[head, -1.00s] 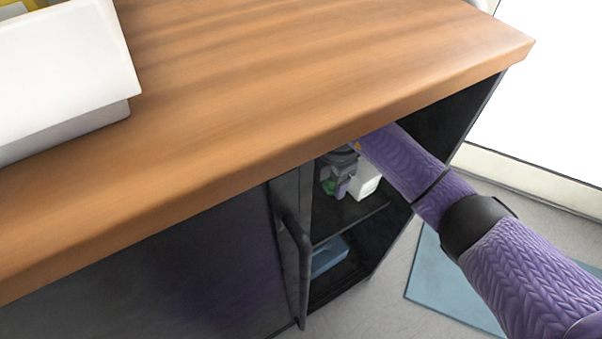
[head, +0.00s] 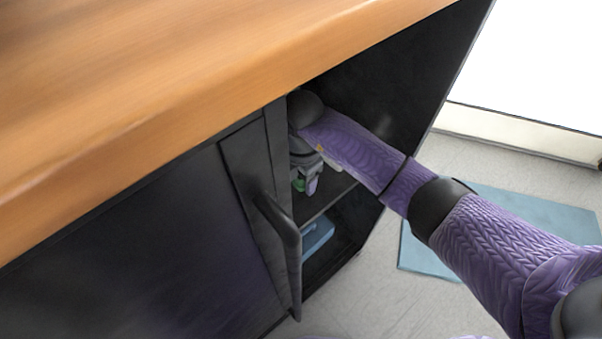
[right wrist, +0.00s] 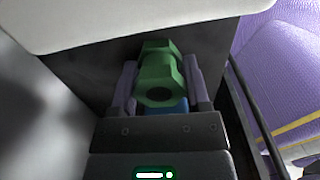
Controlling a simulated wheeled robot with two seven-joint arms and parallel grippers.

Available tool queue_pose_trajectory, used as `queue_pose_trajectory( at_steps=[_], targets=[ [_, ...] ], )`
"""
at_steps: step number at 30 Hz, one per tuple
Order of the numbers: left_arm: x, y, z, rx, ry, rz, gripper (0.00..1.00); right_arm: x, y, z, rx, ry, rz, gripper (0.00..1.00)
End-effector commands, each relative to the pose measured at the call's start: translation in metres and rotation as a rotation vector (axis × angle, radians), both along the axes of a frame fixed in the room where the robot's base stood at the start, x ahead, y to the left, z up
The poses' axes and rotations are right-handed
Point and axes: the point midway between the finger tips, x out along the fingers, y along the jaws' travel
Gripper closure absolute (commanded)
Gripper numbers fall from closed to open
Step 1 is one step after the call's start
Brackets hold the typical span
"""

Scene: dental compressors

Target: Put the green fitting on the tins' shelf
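The green fitting (right wrist: 160,72) is a hex-sided piece with a dark hole, between the two purple fingers of my right gripper (right wrist: 160,88) in the right wrist view. The fingers press on both its sides. In the head view my right gripper (head: 306,184) reaches inside the open cabinet, above its upper shelf (head: 331,194); a bit of the green fitting (head: 299,185) shows beside a finger. No tins can be clearly made out; my arm hides much of the inside. My left gripper is out of view.
A dark door with a curved handle (head: 279,226) stands left of the opening. The wooden top (head: 150,90) overhangs it. A blue object (head: 317,236) lies on the lower level. A pale surface (right wrist: 130,22) crosses the top of the wrist view.

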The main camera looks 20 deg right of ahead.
Motion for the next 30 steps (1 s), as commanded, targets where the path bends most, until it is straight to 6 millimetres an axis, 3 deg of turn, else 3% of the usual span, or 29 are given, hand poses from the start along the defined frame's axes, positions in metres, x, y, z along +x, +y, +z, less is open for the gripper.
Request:
queue_pose_trajectory(
  at_steps=[1,5,15,20,24,30],
  targets=[
    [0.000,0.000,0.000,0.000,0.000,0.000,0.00,0.000,0.000,0.000,0.000,0.001,0.000,0.31],
    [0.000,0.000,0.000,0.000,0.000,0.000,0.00,0.000,0.000,0.000,0.000,0.001,0.000,0.04],
    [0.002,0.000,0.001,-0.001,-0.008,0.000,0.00,0.000,0.000,0.005,0.000,-0.001,0.000,0.04],
    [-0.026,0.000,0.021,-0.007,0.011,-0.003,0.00,0.001,0.000,0.036,-0.002,-0.007,-0.001,0.04],
    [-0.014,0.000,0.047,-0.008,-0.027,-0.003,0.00,0.001,0.000,0.080,-0.002,-0.012,0.000,0.04],
    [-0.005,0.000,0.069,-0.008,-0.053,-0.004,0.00,0.000,0.000,0.119,-0.001,-0.005,-0.001,0.04]
  ],
)
